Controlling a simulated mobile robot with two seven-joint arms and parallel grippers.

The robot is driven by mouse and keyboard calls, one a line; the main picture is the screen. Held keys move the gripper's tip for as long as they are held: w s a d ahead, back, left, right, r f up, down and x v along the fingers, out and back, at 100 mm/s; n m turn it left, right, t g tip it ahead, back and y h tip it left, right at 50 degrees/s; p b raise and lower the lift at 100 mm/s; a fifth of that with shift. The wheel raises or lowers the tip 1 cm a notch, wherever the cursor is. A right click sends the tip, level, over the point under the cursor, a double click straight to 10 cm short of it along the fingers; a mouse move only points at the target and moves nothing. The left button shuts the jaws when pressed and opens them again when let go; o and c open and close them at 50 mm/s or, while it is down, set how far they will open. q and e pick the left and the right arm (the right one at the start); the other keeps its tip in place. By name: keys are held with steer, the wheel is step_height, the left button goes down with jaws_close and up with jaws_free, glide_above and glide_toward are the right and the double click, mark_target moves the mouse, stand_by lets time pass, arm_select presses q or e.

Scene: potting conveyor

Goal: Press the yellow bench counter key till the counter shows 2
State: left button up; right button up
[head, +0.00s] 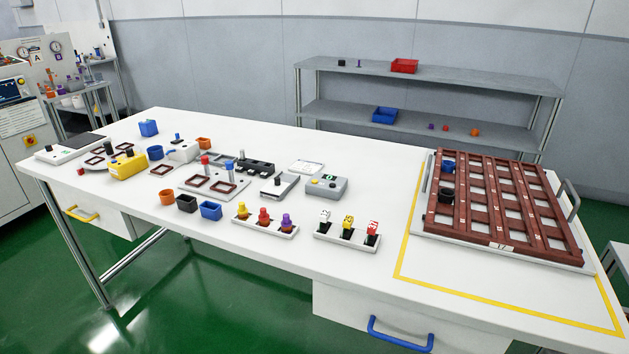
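A small grey counter box (327,188) sits on the white bench, right of the middle group of items. It has a small green display (330,178) whose digit is too small to read with certainty. A yellow key (315,181) is on the left part of its top face. Nothing covers or touches the key. Neither of my grippers shows in the head view.
A yellow box (128,166) with dark knobs stands at the bench's left. A rack of colored plugs (265,221) and a rack of labelled pieces (346,235) stand in front of the counter. A brown gridded tray (498,245) fills the right end. Bare bench lies between counter and tray.

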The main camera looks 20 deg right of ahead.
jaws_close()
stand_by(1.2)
